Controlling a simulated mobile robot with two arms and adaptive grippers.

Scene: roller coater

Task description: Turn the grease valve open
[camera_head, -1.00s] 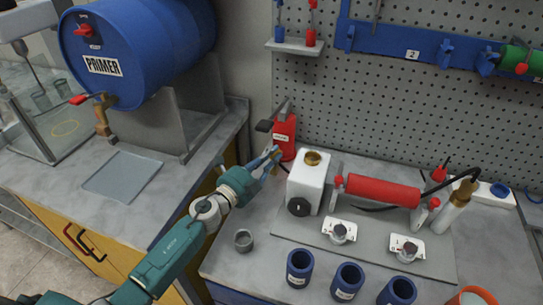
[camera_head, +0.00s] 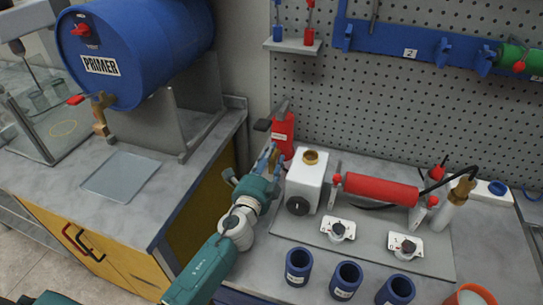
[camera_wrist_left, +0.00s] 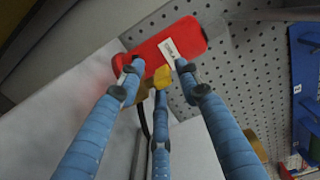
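A red canister (camera_head: 283,134) with a white label and a dark top stands at the back, left of the white machine block. It also shows in the left wrist view (camera_wrist_left: 150,49). A small yellow valve piece (camera_wrist_left: 162,77) sticks out from its lower part on a brass-coloured fitting. My left gripper (camera_head: 270,158) is just in front of the canister. In the left wrist view its three blue fingers (camera_wrist_left: 157,74) are spread around the yellow piece, with gaps visible; contact is unclear. My right gripper is not in view.
The white block (camera_head: 305,182) with a black knob and the red roller (camera_head: 382,189) stand right of my left gripper. Several blue cups, such as this one (camera_head: 299,266), line the front. A blue PRIMER drum (camera_head: 130,50) is at left. The pegboard (camera_head: 380,110) is behind.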

